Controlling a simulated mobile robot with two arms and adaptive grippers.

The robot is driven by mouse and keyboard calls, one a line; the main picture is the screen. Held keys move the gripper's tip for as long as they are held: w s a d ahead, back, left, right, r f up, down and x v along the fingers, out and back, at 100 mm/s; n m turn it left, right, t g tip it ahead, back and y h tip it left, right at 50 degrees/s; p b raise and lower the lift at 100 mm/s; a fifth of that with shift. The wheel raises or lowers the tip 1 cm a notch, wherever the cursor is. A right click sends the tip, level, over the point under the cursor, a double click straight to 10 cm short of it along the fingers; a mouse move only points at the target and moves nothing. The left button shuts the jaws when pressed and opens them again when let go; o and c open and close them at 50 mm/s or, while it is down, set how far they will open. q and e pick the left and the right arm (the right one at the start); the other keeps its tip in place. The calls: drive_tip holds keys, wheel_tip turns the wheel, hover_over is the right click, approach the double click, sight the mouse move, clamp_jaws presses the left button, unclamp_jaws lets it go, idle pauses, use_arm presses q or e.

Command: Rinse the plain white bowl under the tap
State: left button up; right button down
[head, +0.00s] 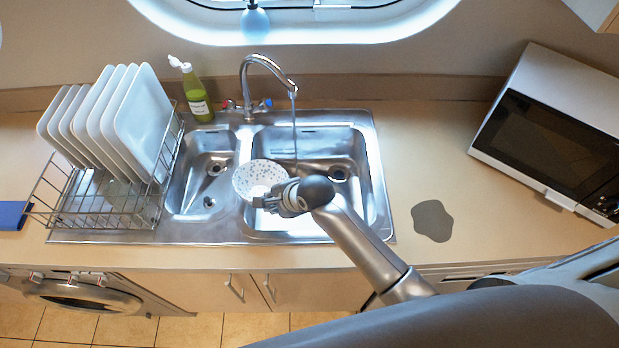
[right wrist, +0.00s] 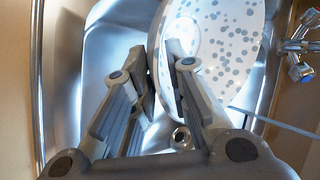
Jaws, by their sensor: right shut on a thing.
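A white bowl with grey-blue spots (head: 259,176) is over the left part of the large sink basin (head: 356,205), near the divider. It is patterned, not plain; I see no plain white bowl. My right gripper (head: 271,199) is shut on its rim. In the right wrist view, the fingers (right wrist: 162,58) pinch the edge of the tilted spotted bowl (right wrist: 235,70). The tap (head: 262,62) is running; its thin water stream (head: 294,128) falls just right of the bowl, apparently clear of it. My left gripper is not in view.
A wire rack (head: 107,219) with several white plates (head: 140,120) stands left. A green bottle (head: 196,95) is behind the small basin (head: 203,170). A microwave (head: 548,140) is at right. A grey patch (head: 433,220) lies on the otherwise clear right counter.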

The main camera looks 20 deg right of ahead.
drive_tip(key=shift+s+a+r+n+h, duration=0.15)
drive_tip(key=shift+a+r+n+h, duration=0.15)
drive_tip(key=shift+a+r+h, duration=0.8)
drive_tip(key=shift+d, duration=0.15)
